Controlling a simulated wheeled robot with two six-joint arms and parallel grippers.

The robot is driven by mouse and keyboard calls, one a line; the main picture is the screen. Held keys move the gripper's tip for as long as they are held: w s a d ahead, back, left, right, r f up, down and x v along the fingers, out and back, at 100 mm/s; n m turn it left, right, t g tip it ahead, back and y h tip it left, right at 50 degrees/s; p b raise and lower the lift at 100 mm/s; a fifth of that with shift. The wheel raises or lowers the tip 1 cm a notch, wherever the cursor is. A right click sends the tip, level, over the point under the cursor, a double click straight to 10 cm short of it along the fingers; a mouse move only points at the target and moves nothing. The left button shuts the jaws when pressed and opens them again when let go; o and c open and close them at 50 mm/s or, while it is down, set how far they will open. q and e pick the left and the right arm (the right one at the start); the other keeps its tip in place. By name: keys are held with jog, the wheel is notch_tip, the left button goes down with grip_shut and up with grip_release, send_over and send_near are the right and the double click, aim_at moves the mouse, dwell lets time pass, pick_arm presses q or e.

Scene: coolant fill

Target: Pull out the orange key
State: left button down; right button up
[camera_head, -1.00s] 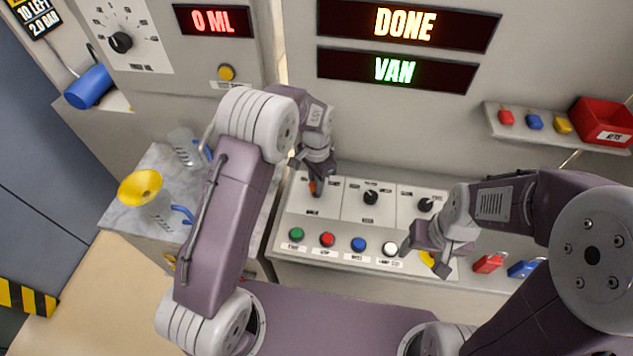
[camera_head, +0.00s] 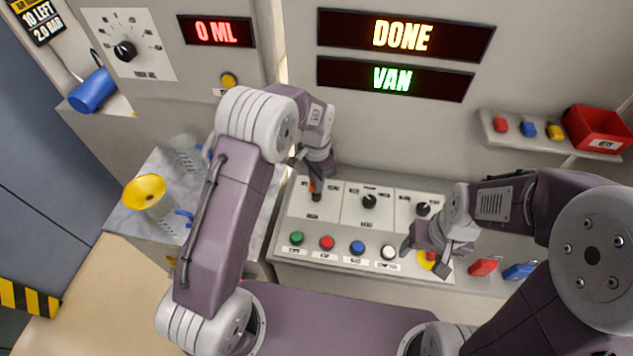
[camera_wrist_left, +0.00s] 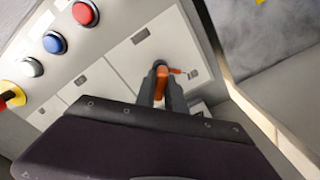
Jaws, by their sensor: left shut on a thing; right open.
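The orange key (camera_wrist_left: 161,82) sits at the left panel section of the console, held between the fingers of my left gripper (camera_wrist_left: 164,92). In the left wrist view its orange body shows between the fingertips, with an orange bit sticking out to the right. In the head view only a speck of orange (camera_head: 312,185) shows by the left gripper (camera_head: 315,192). I cannot tell whether the key is still inside its lock. My right gripper (camera_head: 440,258) is open, above the right front of the console near a yellow-and-red button (camera_head: 428,260).
The console (camera_head: 350,265) has green, red, blue and white buttons along its front and two black knobs (camera_head: 369,201) to the right. A shelf (camera_head: 545,143) holds red, blue and yellow keys beside a red bin (camera_head: 598,130).

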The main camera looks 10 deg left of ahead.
pick_arm(q)
jog(key=shift+r+p, duration=1.1)
jog(key=shift+r, duration=0.4)
